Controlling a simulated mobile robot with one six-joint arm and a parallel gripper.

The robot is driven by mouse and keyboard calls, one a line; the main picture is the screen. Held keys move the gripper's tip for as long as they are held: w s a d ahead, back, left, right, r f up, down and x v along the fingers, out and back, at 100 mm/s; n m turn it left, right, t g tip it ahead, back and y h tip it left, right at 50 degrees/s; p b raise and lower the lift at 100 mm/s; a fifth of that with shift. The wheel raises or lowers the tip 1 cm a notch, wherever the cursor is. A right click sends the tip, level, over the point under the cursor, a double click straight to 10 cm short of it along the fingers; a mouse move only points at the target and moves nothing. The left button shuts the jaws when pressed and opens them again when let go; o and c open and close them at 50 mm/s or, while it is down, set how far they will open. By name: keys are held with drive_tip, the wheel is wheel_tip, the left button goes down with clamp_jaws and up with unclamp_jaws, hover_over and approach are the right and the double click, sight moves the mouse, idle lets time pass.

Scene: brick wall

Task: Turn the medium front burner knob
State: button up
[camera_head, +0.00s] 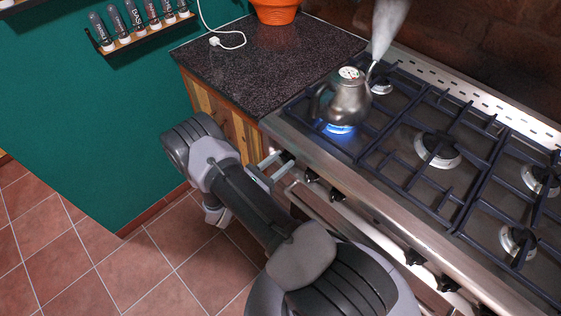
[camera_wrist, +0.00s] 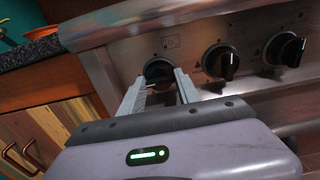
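A row of black knobs runs along the stove's steel front panel. In the wrist view, the leftmost knob (camera_wrist: 158,69) lies just beyond my gripper (camera_wrist: 163,78), whose two fingers are apart on either side of it. The fingers partly hide this knob, and contact is unclear. The second knob (camera_wrist: 221,62) and third knob (camera_wrist: 287,50) are to the right, untouched. In the head view, my gripper (camera_head: 266,170) reaches the panel's left end, near the leftmost knob (camera_head: 286,157). A blue flame (camera_head: 340,129) burns beneath a metal kettle (camera_head: 345,103) on the front left burner.
A dark countertop (camera_head: 262,62) adjoins the stove's left side, with an orange pot (camera_head: 275,10) and white cable. An oven handle (camera_head: 345,228) runs below the knobs. A wooden cabinet (camera_wrist: 40,135) is left of my gripper. Steam rises from the kettle spout.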

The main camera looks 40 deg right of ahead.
clamp_jaws()
drive_tip(key=m+b, duration=0.1)
drive_tip(key=m, duration=0.6)
drive_tip(key=shift+m+b, duration=0.3)
drive_tip(key=shift+b, duration=0.05)
drive_tip(key=m+b, duration=0.1)
drive_tip(key=m, duration=0.4)
drive_tip(key=shift+f, duration=0.1)
drive_tip(key=shift+m+b, duration=0.75)
drive_tip(key=shift+m, duration=1.95)
